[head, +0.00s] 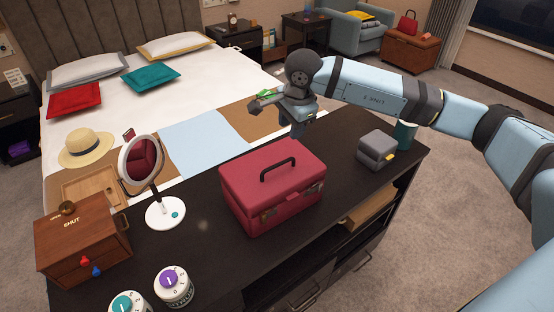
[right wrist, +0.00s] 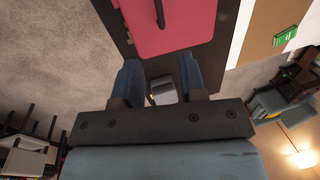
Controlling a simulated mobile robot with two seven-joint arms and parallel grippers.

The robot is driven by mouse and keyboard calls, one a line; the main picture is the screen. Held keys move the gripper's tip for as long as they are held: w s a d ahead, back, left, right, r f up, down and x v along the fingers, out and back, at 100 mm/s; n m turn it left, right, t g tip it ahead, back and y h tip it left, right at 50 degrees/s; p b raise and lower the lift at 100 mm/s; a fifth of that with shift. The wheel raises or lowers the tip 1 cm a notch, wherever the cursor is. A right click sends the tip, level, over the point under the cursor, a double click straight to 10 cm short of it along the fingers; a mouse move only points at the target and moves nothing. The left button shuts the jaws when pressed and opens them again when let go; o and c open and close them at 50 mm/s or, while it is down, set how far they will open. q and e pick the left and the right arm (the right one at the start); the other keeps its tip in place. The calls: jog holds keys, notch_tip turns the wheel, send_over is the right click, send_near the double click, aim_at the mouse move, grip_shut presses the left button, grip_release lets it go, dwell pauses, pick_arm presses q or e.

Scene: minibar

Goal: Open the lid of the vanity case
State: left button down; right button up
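The vanity case (head: 262,195) is a red box with a black handle on top and metal latches on its front. It stands on the dark cabinet in the head view, lid shut. Its red top also shows at the upper edge of the right wrist view (right wrist: 175,28). My right gripper (head: 299,130) hangs behind the case, above its back edge in the picture, apart from it. In the right wrist view its two fingers (right wrist: 160,80) are spread with nothing held between them. My left gripper is not in view.
On the cabinet (head: 335,205) a round mirror (head: 165,212), a wooden box (head: 75,262) and dial-topped jars (head: 174,286) stand to the left. A small grey box (head: 377,148) and a teal cup (head: 405,136) stand right. The bed lies behind.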

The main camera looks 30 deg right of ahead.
aim_at(284, 161)
jog(key=f, duration=0.4)
jog(key=w+f+p, duration=0.1)
jog(key=f, duration=0.3)
jog(key=w+f, duration=0.1)
jog(key=f, duration=0.4)
jog(key=shift+w+a, duration=0.15)
jog(key=shift+w, duration=0.05)
grip_shut()
